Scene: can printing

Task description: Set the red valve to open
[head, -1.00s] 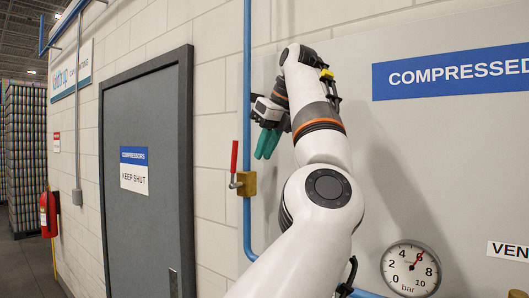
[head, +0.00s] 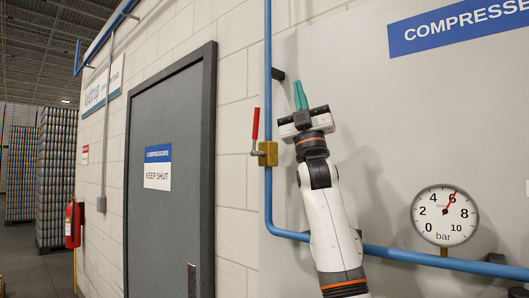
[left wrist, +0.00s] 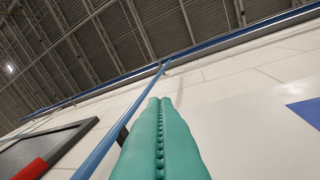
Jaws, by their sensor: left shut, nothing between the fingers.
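The red valve handle (head: 256,124) stands upright, roughly in line with the blue pipe (head: 268,60), on a brass valve body (head: 267,154) in the head view. In the left wrist view a red piece at the lower left (left wrist: 31,169) looks like the handle. My left gripper (head: 300,95) has teal fingers pointing up, shut and empty, to the right of the handle and pipe and apart from them. The shut fingers also fill the middle of the left wrist view (left wrist: 160,130). My right gripper is not in view.
A grey door (head: 170,170) with a "keep shut" sign is left of the valve. A pressure gauge (head: 444,215) reads about 6 bar on the right. The blue pipe bends right below the valve, behind my arm. A fire extinguisher (head: 73,225) hangs far left.

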